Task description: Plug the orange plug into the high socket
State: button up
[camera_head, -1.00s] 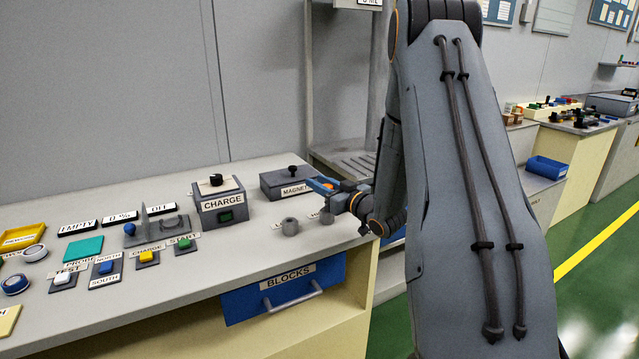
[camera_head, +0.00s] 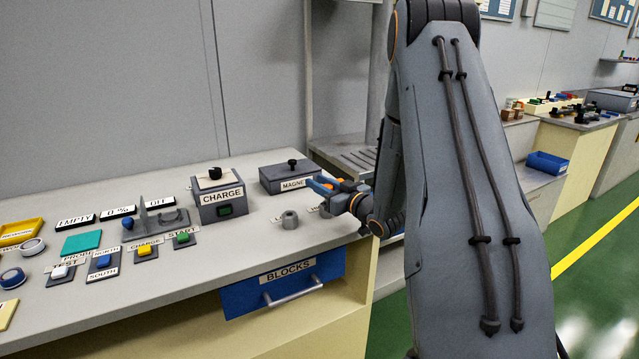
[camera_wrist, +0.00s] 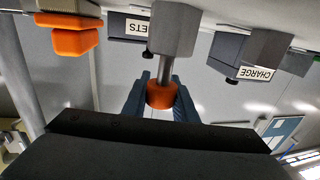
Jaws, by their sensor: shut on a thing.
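My gripper (camera_wrist: 160,95) is shut on the orange plug (camera_wrist: 161,94). In the head view my gripper (camera_head: 318,186) has blue fingers and is above the right end of the bench. In the wrist view, which looks upside down, the plug's grey pin points at a grey socket block (camera_wrist: 174,28). The pin meets or overlaps the block's face; I cannot tell whether it is inside. In the head view a short grey socket (camera_head: 290,220) stands left of my gripper. A second one beside it (camera_head: 325,212) is partly hidden by my gripper. I cannot tell their heights apart.
The CHARGE box (camera_head: 220,200) and the magnet box (camera_head: 290,174) stand behind and left of my gripper. Another orange piece (camera_wrist: 74,41) shows at the wrist view's left. The BLOCKS drawer (camera_head: 285,283) is shut below the bench top.

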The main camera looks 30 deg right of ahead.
jog(key=shift+f+b, duration=0.35)
jog(key=shift+f, duration=0.35)
jog(key=o, duration=1.1)
jog(key=shift+s, duration=0.15)
jog(key=v, duration=0.7)
jog(key=shift+s+b, duration=0.3)
jog(key=shift+b, duration=0.05)
jog(key=shift+d, duration=0.15)
